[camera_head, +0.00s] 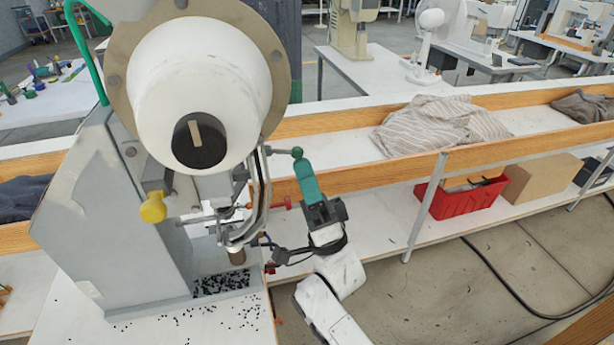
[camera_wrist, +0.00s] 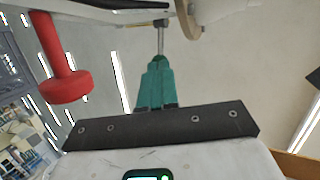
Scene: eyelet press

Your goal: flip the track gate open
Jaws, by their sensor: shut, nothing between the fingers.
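The eyelet press (camera_head: 120,200) stands at left, with a big white hopper (camera_head: 200,70) on top and curved metal tracks (camera_head: 262,195) running down its right side. A short rod with a dark green ball knob (camera_head: 297,152) sticks out right of the upper track. A red knob (camera_head: 284,203) sticks out lower down; it shows large at left in the wrist view (camera_wrist: 65,85). I cannot tell for sure which part is the track gate. My gripper (camera_head: 301,163) has teal fingers, shut and empty, with the tips right at the green knob; contact is unclear. The wrist view shows the fingers (camera_wrist: 157,72) below a metal rod.
A yellow knob (camera_head: 153,208) is on the press front. Black eyelets (camera_head: 222,283) lie on the press base and table. Behind is a wood-edged bench with striped cloth (camera_head: 437,125); a red crate (camera_head: 462,195) and cardboard box (camera_head: 541,178) sit on its lower shelf.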

